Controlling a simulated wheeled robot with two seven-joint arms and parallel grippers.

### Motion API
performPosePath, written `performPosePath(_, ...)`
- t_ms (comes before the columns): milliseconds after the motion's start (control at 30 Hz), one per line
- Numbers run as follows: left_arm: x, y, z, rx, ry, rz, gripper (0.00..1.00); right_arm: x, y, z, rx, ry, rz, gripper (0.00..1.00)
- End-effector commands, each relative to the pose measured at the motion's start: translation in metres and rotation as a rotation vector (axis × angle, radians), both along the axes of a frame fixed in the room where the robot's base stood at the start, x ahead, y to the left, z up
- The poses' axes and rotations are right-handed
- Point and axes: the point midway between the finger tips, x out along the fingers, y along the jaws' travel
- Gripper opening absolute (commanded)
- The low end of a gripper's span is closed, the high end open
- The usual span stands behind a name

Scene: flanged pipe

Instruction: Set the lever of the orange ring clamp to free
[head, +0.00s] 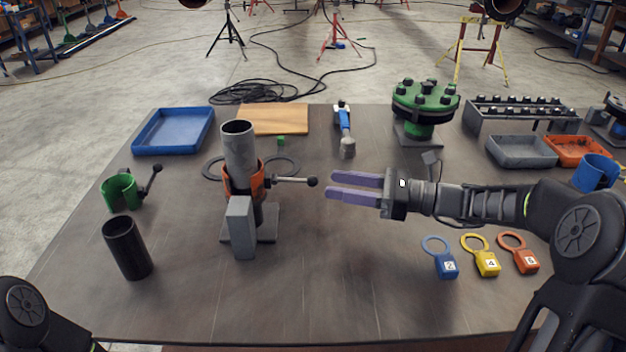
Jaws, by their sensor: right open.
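The orange ring clamp (231,182) sits around the lower part of a grey upright pipe (240,145) on a stand at the left centre of the table. Its lever (293,180) sticks out to the right, roughly level, and ends in a dark round knob (312,181). A grey block (241,228) stands in front and hides part of the clamp. My right gripper (330,187) has purple fingers, open and pointing left, just right of the knob. A gap shows between the fingers and the knob, with nothing held. My left gripper is out of view; only part of my left arm shows.
A green clamp (121,191) and a black cylinder (127,249) stand at the left. A blue tray (173,131), a wooden board (273,118), a blue-handled tool (345,130) and a green flange (425,102) are farther back. Several coloured tags (487,262) lie at the front right.

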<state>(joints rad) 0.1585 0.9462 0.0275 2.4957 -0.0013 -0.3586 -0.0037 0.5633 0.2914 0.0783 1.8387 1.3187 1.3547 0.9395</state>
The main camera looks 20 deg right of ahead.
Motion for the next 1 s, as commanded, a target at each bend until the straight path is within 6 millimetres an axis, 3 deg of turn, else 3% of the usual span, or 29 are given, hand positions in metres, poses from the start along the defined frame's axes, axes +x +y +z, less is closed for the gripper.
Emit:
performPosePath(333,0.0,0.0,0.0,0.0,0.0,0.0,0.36,0.025,0.046,0.0,0.001,-0.001,0.002,0.44)
performPosePath(700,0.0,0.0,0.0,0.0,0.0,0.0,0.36,0.03,0.053,0.0,0.0,0.001,0.0,0.44)
performPosePath(1000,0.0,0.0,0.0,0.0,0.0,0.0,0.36,0.03,0.053,0.0,0.0,0.001,0.0,0.21)
